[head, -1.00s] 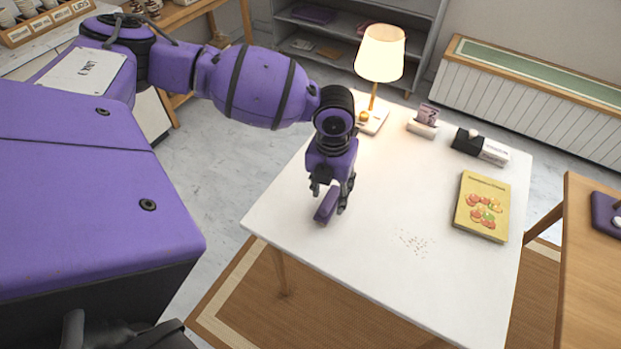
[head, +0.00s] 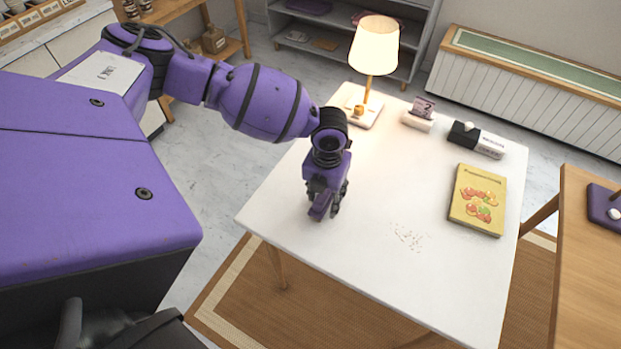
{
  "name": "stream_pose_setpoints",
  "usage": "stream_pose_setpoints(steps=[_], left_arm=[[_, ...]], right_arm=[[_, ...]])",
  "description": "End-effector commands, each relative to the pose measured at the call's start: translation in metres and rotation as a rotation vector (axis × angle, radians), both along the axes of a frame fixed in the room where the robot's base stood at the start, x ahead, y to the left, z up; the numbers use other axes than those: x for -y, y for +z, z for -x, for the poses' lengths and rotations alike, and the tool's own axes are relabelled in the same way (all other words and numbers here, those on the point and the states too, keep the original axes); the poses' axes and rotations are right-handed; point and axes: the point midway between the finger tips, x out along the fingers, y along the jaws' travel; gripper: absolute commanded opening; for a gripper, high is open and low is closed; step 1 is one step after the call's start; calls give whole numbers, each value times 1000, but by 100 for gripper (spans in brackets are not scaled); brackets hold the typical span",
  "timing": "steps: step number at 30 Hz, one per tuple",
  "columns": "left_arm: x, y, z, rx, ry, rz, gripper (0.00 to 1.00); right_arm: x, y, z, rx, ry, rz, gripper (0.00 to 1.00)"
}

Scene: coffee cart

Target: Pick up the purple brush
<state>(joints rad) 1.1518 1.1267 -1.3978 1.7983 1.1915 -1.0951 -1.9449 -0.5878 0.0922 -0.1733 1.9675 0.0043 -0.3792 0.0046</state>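The purple brush (head: 319,207) is at the left part of the white table (head: 370,270), near its front-left edge. My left gripper (head: 326,206) points down over it, with its dark fingers around the brush. The gripper body hides part of the brush. I cannot tell whether the fingers press on it or whether the brush rests on the table. My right gripper is not in view.
Pale crumbs (head: 409,237) lie right of the brush. A yellow book (head: 479,200), a lit lamp (head: 374,48), a small card holder (head: 419,116) and a black-and-white box (head: 477,140) stand farther off. The table's front middle is clear.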

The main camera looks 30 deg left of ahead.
Motion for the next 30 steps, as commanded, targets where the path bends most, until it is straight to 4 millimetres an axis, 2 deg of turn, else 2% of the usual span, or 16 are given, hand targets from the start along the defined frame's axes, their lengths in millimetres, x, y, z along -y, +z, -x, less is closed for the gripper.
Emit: stream_pose_setpoints(steps=[1,9,20,23,27,30], left_arm=[[0,0,0,0,0,0,35],[0,1,-1,1,0,1,0],[0,5,-2,3,0,0,0],[1,13,-2,4,-1,1,0],[1,34,-3,6,-2,1,0],[-4,54,14,6,-3,0,0]], right_arm=[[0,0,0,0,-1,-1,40],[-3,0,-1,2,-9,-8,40],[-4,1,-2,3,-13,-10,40],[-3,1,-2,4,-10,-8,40],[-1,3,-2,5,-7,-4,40],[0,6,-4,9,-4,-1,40]])
